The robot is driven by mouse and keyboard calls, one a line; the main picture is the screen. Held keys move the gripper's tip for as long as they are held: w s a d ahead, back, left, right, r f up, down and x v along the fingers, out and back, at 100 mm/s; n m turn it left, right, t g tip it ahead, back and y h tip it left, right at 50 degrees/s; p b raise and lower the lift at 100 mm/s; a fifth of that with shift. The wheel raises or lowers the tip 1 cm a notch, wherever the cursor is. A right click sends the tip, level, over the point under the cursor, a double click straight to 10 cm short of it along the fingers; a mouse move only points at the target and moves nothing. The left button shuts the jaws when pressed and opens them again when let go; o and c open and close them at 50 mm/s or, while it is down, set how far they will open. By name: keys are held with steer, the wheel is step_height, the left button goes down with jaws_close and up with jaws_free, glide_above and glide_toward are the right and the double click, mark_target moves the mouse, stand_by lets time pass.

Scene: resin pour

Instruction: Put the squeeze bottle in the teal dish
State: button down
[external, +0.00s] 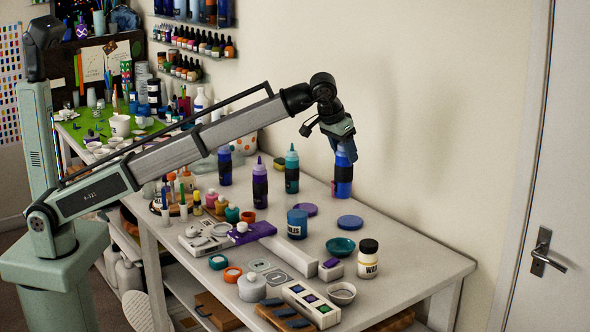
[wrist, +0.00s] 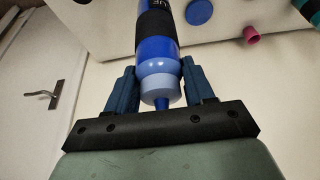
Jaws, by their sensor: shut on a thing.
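The blue squeeze bottle (external: 344,176) with a dark band is held upright in my gripper (external: 343,148), above the back of the table. In the wrist view the bottle (wrist: 158,55) lies between the two blue fingers of my gripper (wrist: 160,85), which are shut around its upper part near the cap. The teal dish (external: 341,247) is a small shallow bowl on the table, below the bottle in the external view and toward the table's front. I cannot make out the dish in the wrist view.
A blue lid (external: 350,222) lies just behind the dish. A blue jar (external: 297,224) stands left of it and a white jar with a black lid (external: 368,259) right of it. Purple (external: 260,185) and teal-capped (external: 292,170) bottles stand farther left. The table's right end is clear.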

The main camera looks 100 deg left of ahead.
mark_target(336, 191)
step_height(336, 191, down, 18)
steer(key=shift+r, duration=0.25)
stand_by(0.5)
steer(key=shift+f, duration=0.15)
steer(key=shift+c, duration=2)
jaws_free()
steer(key=v, duration=1.2)
